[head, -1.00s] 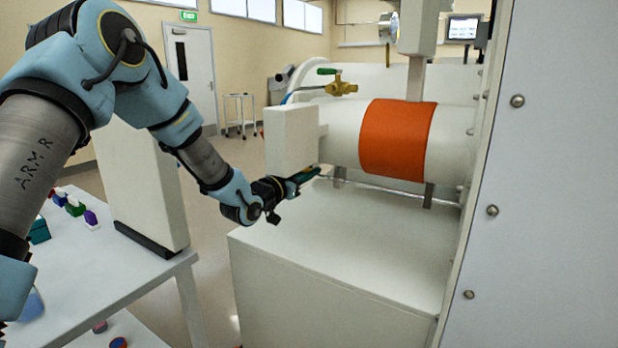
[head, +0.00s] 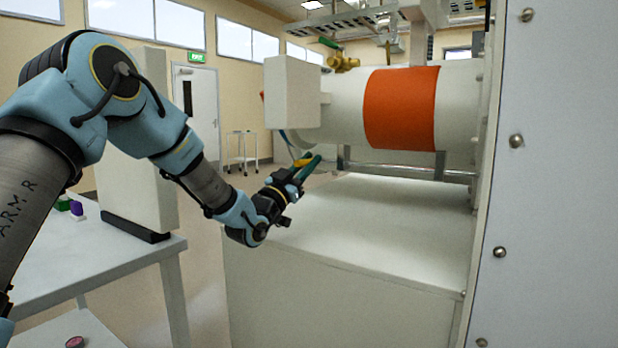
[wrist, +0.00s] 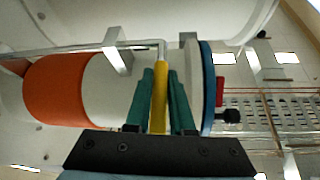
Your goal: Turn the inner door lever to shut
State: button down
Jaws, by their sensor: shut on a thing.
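The lever has a yellow grip (wrist: 160,95), seen upright in the middle of the wrist view on the end of a bent metal rod (wrist: 85,48). My gripper (wrist: 160,85) has green fingers shut on this yellow grip, one on each side. In the head view the yellow grip (head: 303,162) shows small between the fingers of my gripper (head: 308,168), below the left end of the white cylinder. The rod (head: 405,170) runs along under the cylinder there. The inner door itself cannot be made out.
The white cylinder with an orange band (head: 402,108) lies above a white cabinet (head: 350,215). A white box (head: 292,92) sits at its left end, above my gripper. A grey panel (head: 550,200) closes the right side. A table (head: 90,265) stands left.

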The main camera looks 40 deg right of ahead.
jog(key=shift+f+h+b, duration=0.2)
jog(key=shift+h+b, duration=0.1)
jog(key=shift+b, duration=0.15)
jog(key=c, duration=1.1)
grip_release()
jog(key=shift+a, duration=0.1)
jog(key=shift+a+f, duration=0.15)
jog(key=shift+a, duration=0.05)
jog(key=a, duration=0.4)
jog(key=s+a+b, duration=0.1)
jog(key=a, duration=0.4)
jog(key=s+a+f+b, duration=0.1)
jog(key=a, duration=0.4)
jog(key=shift+f, duration=0.1)
jog(key=shift+o, duration=0.5)
